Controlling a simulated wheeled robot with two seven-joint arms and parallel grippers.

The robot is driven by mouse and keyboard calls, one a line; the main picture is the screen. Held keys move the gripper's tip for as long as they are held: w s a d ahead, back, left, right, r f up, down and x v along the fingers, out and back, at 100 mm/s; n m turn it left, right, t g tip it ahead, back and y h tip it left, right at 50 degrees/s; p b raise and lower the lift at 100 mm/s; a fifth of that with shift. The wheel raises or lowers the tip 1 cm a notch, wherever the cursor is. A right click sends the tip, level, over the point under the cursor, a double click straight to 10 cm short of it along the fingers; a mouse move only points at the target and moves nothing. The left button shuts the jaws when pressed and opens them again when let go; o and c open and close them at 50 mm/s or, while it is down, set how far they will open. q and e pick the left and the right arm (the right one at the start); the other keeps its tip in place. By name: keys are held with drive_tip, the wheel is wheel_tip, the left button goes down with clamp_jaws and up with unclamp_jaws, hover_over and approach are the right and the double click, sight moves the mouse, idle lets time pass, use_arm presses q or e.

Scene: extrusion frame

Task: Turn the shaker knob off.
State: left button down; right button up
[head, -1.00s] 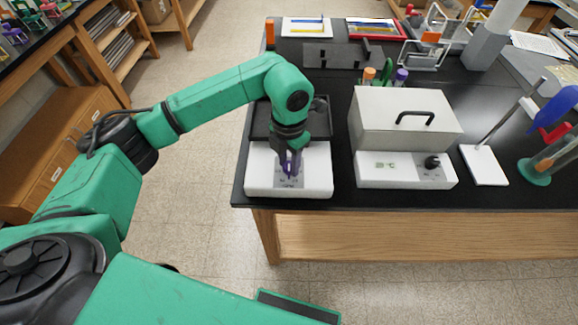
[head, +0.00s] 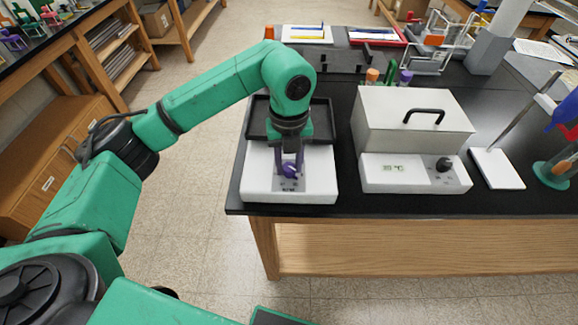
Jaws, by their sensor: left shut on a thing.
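The shaker (head: 256,186) is a white box with a black tray (head: 257,122) on top, at the left front of the black bench. Its purple knob (head: 290,171) sits on a grey front panel. My left gripper (head: 289,168) reaches down over the panel and is shut on the knob, with a finger on each side of it. The fingers and wrist partly hide the knob and the tray's middle. My right gripper is not in view.
A white water bath (head: 410,125) with a handled lid, a small display and a black knob (head: 444,164) stands to the right. Further right is a stand with a white base (head: 497,168). Capped tubes (head: 389,76) and a dark rack (head: 335,58) are behind.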

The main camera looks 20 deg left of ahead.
sight(289, 166)
use_arm(q)
drive_tip(key=n+b, duration=0.1)
drive_tip(key=n, duration=0.2)
drive_tip(key=shift+w+n, duration=0.1)
drive_tip(key=shift+n, duration=0.2)
drive_tip(key=shift+r+n+b, duration=0.1)
drive_tip(key=shift+n+b, duration=0.35)
drive_tip(key=shift+n, duration=1.15)
drive_tip(key=c, duration=0.5)
unclamp_jaws()
drive_tip(key=shift+r, duration=0.5)
wheel_tip(289, 166, up, 14)
drive_tip(key=p, duration=0.1)
drive_tip(key=shift+f, duration=0.25)
